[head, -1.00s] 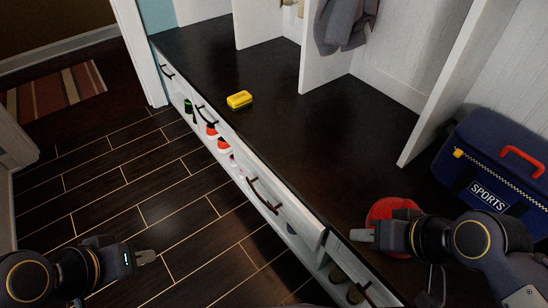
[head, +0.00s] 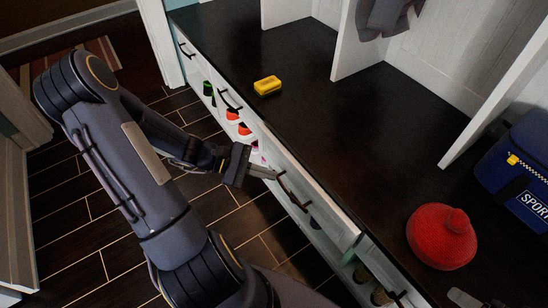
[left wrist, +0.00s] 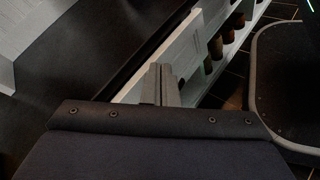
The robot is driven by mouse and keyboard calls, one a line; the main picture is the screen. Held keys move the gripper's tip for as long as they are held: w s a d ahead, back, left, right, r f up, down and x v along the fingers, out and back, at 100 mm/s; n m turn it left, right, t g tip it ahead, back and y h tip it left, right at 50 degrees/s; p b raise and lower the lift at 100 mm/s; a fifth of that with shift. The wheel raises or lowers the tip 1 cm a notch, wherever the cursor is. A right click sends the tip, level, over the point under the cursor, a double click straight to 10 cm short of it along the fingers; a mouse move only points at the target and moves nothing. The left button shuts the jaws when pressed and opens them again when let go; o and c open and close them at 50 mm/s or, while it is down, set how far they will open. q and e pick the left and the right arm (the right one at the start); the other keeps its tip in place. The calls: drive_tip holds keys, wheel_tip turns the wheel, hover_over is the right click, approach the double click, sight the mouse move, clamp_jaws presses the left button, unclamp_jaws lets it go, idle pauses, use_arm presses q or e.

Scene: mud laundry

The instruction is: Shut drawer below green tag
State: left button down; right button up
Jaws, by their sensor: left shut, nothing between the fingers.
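A row of white drawers with dark handles runs along the front of the dark bench. The third drawer from the far end (head: 318,203) stands slightly out from the bench front; its raised end shows in the left wrist view (left wrist: 186,42). My left gripper (head: 274,175) is shut and empty, close to this drawer's front beside its handle (head: 292,190). I cannot tell whether it touches. Its fingers point at the drawer front in the left wrist view (left wrist: 161,84). I cannot make out a green tag. Of my right gripper (head: 463,298), only a fingertip shows at the bottom right.
The bench top (head: 330,125) holds a yellow block (head: 267,86), a red knobbed object (head: 441,238) and a blue sports bag (head: 520,175). Shoes (head: 239,125) stand on the open shelf below the drawers. The wooden floor (head: 215,210) in front is clear.

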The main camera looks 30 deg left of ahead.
use_arm(q)
drive_tip(key=a+f+n+t+y, duration=0.5)
drive_tip(key=a+f+n+t, duration=0.55)
drive_tip(key=n, duration=0.25)
drive_tip(key=b, duration=0.5)
approach(281, 152)
drive_tip(key=x, duration=0.6)
drive_tip(key=shift+w+f, duration=0.2)
drive_tip(key=shift+w, duration=0.1)
drive_tip(key=shift+w+d+r, duration=0.1)
drive_tip(key=shift+w+d, duration=0.05)
drive_tip(key=p+x, duration=0.1)
drive_tip(key=x, duration=0.3)
drive_tip(key=shift+r+p, duration=0.1)
drive_tip(key=shift+p, duration=0.25)
drive_tip(key=shift+w, duration=0.25)
